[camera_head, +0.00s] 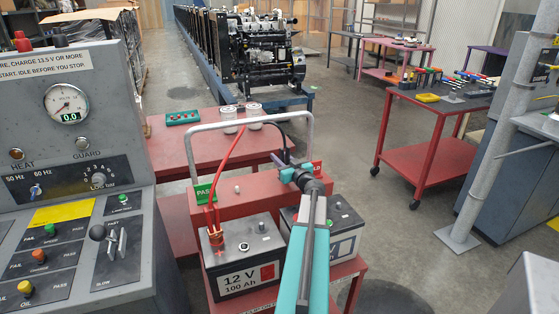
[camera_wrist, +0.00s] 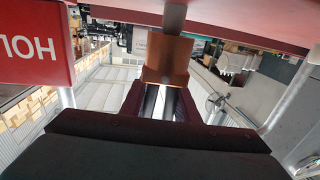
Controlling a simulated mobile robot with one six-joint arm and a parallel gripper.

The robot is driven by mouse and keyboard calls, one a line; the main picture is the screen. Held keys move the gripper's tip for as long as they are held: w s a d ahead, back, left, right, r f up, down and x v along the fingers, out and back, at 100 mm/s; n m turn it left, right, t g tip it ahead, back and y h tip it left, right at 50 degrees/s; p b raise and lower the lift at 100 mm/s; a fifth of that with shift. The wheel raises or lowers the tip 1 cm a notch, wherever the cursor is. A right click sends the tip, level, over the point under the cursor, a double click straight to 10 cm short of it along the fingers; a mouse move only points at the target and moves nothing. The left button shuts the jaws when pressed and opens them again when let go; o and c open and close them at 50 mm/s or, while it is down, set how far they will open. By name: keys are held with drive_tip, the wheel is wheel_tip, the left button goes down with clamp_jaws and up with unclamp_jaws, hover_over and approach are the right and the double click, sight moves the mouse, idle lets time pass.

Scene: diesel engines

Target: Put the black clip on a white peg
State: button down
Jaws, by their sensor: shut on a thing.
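My gripper (camera_head: 297,172) is in front of the right part of the red stand and is shut on the black clip, mostly hidden by the gripper in the head view. In the wrist view, a copper-brown piece (camera_wrist: 167,60), seemingly the clip's jaws, sticks out past the dark fingers. A grey round rod (camera_wrist: 174,17) meets its end in that picture; whether it is a peg in the jaws I cannot tell. A black cable (camera_head: 283,132) arches down to the gripper. One white peg (camera_head: 237,189) stands bare on the red stand (camera_head: 228,207) near the green PASS sign (camera_head: 205,190).
A red clip (camera_head: 216,237) with a red cable sits on the 12 V battery (camera_head: 243,258). A second battery (camera_head: 343,222) stands partly behind my arm. A grey tube handle (camera_head: 190,150) frames the stand. A red HOLD sign (camera_wrist: 35,45) appears inverted in the wrist view. The control console (camera_head: 75,190) is left.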

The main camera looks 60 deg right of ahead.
drive_tip(key=shift+f+b, duration=0.9)
drive_tip(key=shift+b, duration=0.85)
drive_tip(key=c, duration=1.3)
unclamp_jaws()
drive_tip(key=shift+s+a+f, duration=0.1)
drive_tip(key=shift+s+a, duration=0.05)
